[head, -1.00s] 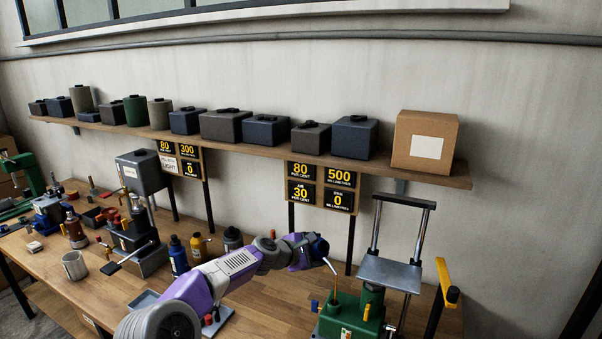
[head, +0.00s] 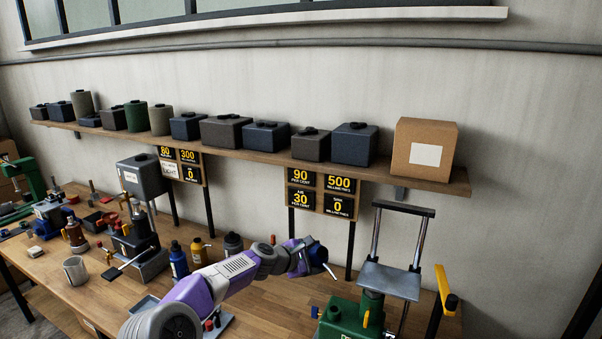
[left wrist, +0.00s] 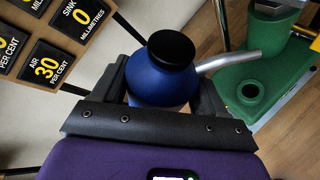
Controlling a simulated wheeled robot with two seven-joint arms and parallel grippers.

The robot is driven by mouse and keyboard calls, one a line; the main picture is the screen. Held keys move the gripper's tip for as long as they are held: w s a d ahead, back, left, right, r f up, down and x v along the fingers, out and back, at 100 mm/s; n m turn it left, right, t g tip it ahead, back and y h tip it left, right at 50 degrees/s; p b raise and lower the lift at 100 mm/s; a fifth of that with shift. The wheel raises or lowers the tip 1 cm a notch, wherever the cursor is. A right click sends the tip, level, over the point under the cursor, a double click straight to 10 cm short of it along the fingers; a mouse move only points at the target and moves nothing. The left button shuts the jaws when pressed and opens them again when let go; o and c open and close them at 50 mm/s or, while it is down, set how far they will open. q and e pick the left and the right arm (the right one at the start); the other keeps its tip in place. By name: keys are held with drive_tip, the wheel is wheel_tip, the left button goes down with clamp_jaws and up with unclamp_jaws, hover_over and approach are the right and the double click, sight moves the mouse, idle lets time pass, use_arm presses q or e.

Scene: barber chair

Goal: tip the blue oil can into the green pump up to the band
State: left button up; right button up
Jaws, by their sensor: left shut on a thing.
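My left gripper (head: 312,255) is shut on the blue oil can (left wrist: 160,82), which has a black cap and a pale metal spout. The can also shows in the head view (head: 318,248), partly hidden by the gripper. Its spout points right and down there, its tip above and apart from the green pump (head: 345,319). In the left wrist view the spout points right, beyond the jaws, near the pump (left wrist: 275,80) with its round dark opening. No liquid shows leaving the spout. No band on the pump can be made out. My right gripper is not in view.
A board (head: 320,192) under the shelf reads 90 per cent, 500 millimetres, air 30 per cent, sink 0 millimetres. A grey press frame (head: 390,278) and yellow handle (head: 445,290) stand by the pump. Bottles and a mug (head: 75,270) stand on the bench at left.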

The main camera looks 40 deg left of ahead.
sight(315, 248)
use_arm(q)
drive_tip(key=shift+a+n+h+p, duration=0.15)
drive_tip(key=shift+n+h+p, duration=0.5)
drive_tip(key=shift+p, duration=0.9)
drive_tip(key=shift+f+n+p, duration=0.1)
drive_tip(key=shift+n+p, duration=0.15)
drive_tip(key=shift+p, duration=0.25)
drive_tip(key=shift+f+n+g+h+p, duration=0.45)
drive_tip(key=shift+n+h+p, duration=0.3)
drive_tip(key=shift+p, duration=0.9)
drive_tip(key=shift+f, duration=0.2)
drive_tip(key=shift+r+p, duration=2.2)
drive_tip(key=shift+r, duration=0.35)
